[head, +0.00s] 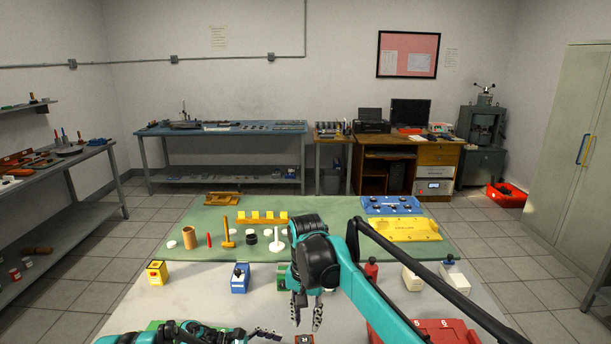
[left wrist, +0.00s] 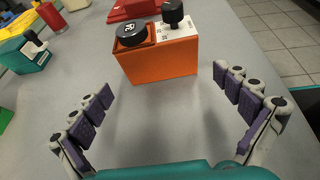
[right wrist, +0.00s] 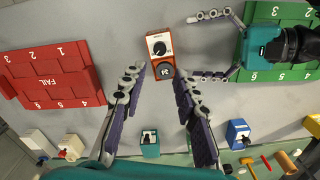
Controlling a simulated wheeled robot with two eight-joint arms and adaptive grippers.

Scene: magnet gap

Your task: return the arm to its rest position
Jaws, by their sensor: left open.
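My right gripper (head: 306,318) hangs fingers-down over the front middle of the table in the head view. It is open and empty; its fingers (right wrist: 160,85) spread wide in the right wrist view. An orange box (right wrist: 158,52) with a black knob and a dark round disc stands on the table below, ahead of these fingertips. My left gripper (head: 272,333) lies low at the front left of the head view. It is open and empty, its fingers (left wrist: 165,85) apart, facing the orange box (left wrist: 160,60) without touching it.
A red FAIL tray (right wrist: 48,72) and a green tray (right wrist: 283,72) flank the orange box. Small boxes, yellow (head: 157,273), blue (head: 240,278) and white (head: 413,278), stand in a row. A green mat (head: 180,215) behind holds tools and a yellow bracket (head: 404,230).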

